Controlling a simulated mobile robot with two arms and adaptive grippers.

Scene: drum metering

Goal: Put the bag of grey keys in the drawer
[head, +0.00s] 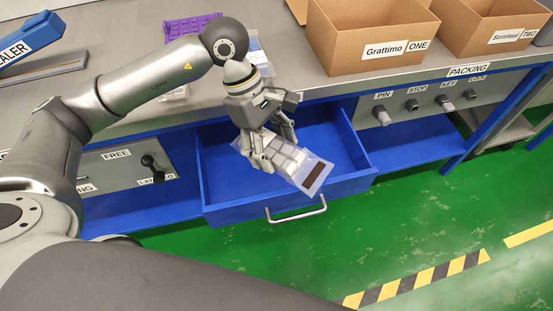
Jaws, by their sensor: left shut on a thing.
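My left gripper (268,148) points down over the open blue drawer (345,177) and is shut on a clear bag of grey keys (288,159). The bag hangs tilted, its dark-labelled end (314,174) toward the lower right, above the drawer's front part. It appears held above the drawer floor, which looks empty where I can see it. The drawer is pulled out, with a metal handle (297,212) on its front. My right gripper is not in view.
Two cardboard boxes, labelled Grattimo ONE (370,35) and TWO (495,25), stand on the grey bench top. A purple rack (190,27) lies behind my arm. A control panel (430,103) with knobs is right of the drawer. Green floor (430,210) is free in front.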

